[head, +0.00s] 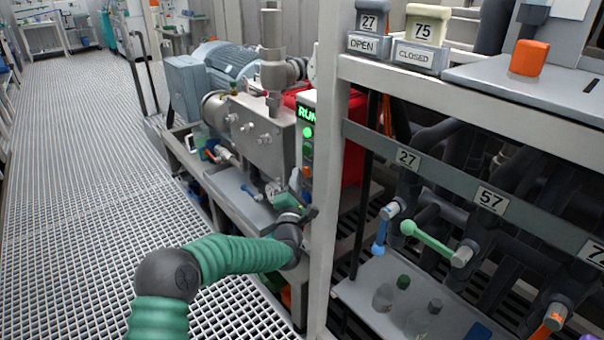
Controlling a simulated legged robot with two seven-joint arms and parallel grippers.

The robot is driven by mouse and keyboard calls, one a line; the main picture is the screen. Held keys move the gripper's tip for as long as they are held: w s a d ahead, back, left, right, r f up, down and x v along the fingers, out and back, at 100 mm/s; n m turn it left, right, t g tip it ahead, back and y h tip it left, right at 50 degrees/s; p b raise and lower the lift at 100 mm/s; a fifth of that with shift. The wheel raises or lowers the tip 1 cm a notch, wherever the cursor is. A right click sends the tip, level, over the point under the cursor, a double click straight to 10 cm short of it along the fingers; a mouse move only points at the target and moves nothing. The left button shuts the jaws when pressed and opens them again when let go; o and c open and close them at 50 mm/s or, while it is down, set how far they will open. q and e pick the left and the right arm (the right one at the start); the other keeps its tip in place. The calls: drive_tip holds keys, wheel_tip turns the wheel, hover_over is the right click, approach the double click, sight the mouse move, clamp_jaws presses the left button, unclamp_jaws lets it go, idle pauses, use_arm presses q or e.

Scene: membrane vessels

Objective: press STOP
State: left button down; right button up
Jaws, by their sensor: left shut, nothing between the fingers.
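A narrow control box (308,152) stands behind the rack's front post, with a lit green RUN sign (307,114) at its top. A green button (307,132) glows below the sign, with another green spot under it. A small reddish button (306,171) shows lower on the box; no STOP lettering is readable. My left gripper (300,214) is shut and empty at the end of the green-sleeved arm, below the box and close to the post. I cannot tell whether it touches anything. My right gripper is out of view.
A pale rack post (330,180) stands just right of my left gripper. Pump machinery (255,130) sits behind on a metal frame. The rack at right holds numbered valves with blue, green (430,238) and orange handles. The grated walkway (90,150) at left is clear.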

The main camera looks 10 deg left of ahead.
use_arm(q)
drive_tip(key=shift+d, duration=0.75)
drive_tip(key=shift+s+d+f+h, duration=0.15)
drive_tip(key=shift+s+f+h, duration=0.15)
drive_tip(key=shift+s+h, duration=0.15)
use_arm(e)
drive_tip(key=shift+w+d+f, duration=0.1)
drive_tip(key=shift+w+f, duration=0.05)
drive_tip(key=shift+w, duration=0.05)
use_arm(q)
drive_tip(key=shift+s, duration=0.15)
drive_tip(key=shift+y, duration=0.25)
drive_tip(key=shift+s+a+r, duration=0.15)
drive_tip(key=shift+s+a, duration=1.8)
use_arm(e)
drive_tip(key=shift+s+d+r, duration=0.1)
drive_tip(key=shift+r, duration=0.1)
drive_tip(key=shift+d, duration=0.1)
